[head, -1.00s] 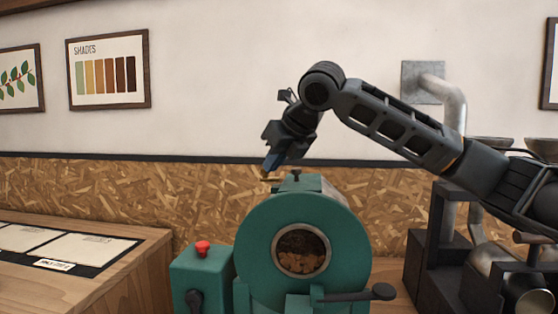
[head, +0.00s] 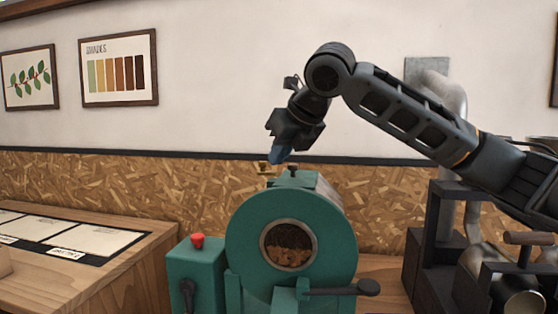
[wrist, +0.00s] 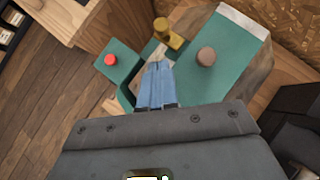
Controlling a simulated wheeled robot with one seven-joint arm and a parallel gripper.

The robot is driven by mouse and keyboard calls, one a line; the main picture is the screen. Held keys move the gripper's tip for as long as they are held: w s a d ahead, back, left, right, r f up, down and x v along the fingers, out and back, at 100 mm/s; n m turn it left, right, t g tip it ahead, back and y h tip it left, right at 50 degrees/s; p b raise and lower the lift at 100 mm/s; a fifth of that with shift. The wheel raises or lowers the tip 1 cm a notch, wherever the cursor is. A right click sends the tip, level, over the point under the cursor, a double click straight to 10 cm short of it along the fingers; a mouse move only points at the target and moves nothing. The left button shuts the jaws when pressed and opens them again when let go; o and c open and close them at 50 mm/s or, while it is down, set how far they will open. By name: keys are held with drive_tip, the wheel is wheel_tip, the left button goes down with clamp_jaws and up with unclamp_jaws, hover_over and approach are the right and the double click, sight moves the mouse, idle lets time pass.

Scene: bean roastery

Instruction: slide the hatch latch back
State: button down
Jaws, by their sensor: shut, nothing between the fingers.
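The green roaster drum (head: 340,235) stands on the wooden counter, with a round window showing brown beans. On its top is a hatch plate, also in the wrist view (wrist: 232,60), with a brown round knob (wrist: 206,57). A brass latch piece (wrist: 167,32) stands at the plate's left edge; it shows small in the head view (head: 264,168). My gripper (wrist: 157,68) has its blue fingers shut and empty, pointing down beside the latch and knob. In the head view my gripper (head: 278,155) appears just above the hatch top, right of the latch. I cannot tell whether it touches anything.
A green control box (head: 195,268) with a red button (head: 197,240) stands left of the drum. A dark lever handle (head: 345,288) sticks out at the drum's front. Dark machinery and metal pipes (head: 450,95) stand right. A wooden table (head: 130,265) with cards is left.

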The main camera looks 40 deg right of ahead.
drive_tip(key=v, duration=0.8)
drive_tip(key=shift+b, duration=0.4)
drive_tip(key=shift+d, duration=0.1)
